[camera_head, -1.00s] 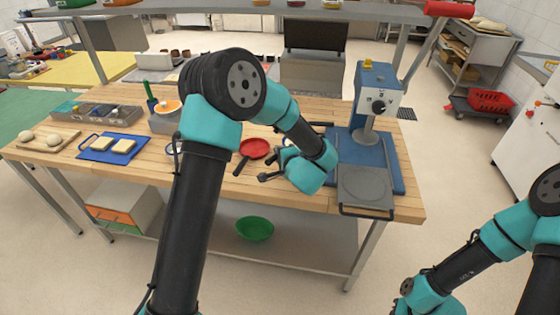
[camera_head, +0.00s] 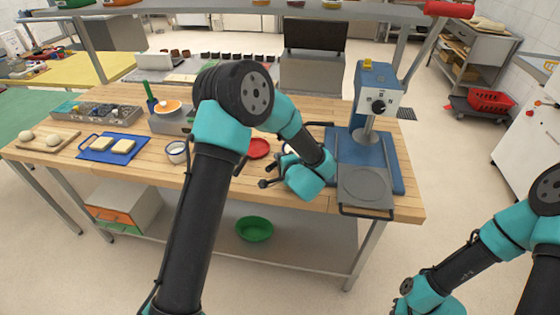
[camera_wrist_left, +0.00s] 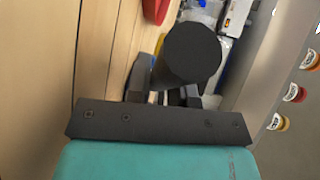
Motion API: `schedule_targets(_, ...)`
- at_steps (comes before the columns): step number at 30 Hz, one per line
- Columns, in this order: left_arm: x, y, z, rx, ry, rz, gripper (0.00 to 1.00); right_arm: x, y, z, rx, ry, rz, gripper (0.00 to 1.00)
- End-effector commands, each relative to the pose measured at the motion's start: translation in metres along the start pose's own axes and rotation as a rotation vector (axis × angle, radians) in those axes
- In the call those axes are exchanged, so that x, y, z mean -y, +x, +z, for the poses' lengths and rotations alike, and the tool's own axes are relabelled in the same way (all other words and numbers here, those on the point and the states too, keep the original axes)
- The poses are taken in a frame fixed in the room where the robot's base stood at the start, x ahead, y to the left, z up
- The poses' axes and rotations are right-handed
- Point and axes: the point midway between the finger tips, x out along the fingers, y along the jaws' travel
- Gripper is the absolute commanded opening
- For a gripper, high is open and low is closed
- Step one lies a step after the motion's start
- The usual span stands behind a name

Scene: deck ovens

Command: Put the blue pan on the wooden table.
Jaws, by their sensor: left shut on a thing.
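My left gripper (camera_head: 268,180) is low over the wooden table (camera_head: 225,190), left of the blue-based machine. In the left wrist view its fingers (camera_wrist_left: 165,97) are close together, shut on a dark thing with a round end (camera_wrist_left: 190,52). That could be a handle; I cannot tell what it belongs to. I cannot make out a blue pan in either view; my left arm hides part of the table. A red pan (camera_head: 258,148) lies behind the gripper, and a red edge shows in the wrist view (camera_wrist_left: 155,10). My right gripper (camera_head: 402,294) is low at the bottom edge, partly cut off.
The machine (camera_head: 378,95) stands on a blue base (camera_head: 345,150) at the table's right. A blue board (camera_head: 94,153) with bread, a small white pot (camera_head: 177,151) and a scale (camera_head: 168,122) stand left. Bare wood shows along the front edge.

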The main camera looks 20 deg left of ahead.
Motion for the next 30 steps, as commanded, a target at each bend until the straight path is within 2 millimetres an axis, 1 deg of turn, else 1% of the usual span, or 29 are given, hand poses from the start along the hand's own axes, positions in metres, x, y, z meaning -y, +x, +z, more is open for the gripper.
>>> schedule_targets(4,-0.002,0.001,0.000,0.000,-0.001,-0.001,0.00,0.000,0.000,0.000,0.000,0.000,0.000,0.00)
schedule_targets(5,-0.003,0.001,0.000,0.000,0.000,0.000,0.22,0.000,0.000,0.000,0.000,0.000,0.000,0.00)
schedule_targets(12,-0.003,0.001,0.000,0.000,0.000,0.000,0.45,0.000,0.000,0.000,0.000,0.000,0.000,0.00)
schedule_targets(13,-0.003,0.001,0.000,0.000,0.000,0.000,0.46,0.000,0.000,0.000,0.000,0.000,0.000,0.00)
schedule_targets(23,0.001,0.000,0.000,0.000,-0.001,0.000,0.46,0.000,0.000,0.000,0.000,0.000,0.000,0.00)
schedule_targets(26,0.000,-0.008,0.000,-0.002,0.001,0.001,0.46,0.000,0.000,0.000,0.000,0.000,0.000,0.00)
schedule_targets(30,0.001,-0.027,-0.001,-0.003,0.000,0.000,0.46,0.000,0.000,0.000,0.000,0.000,0.000,0.00)
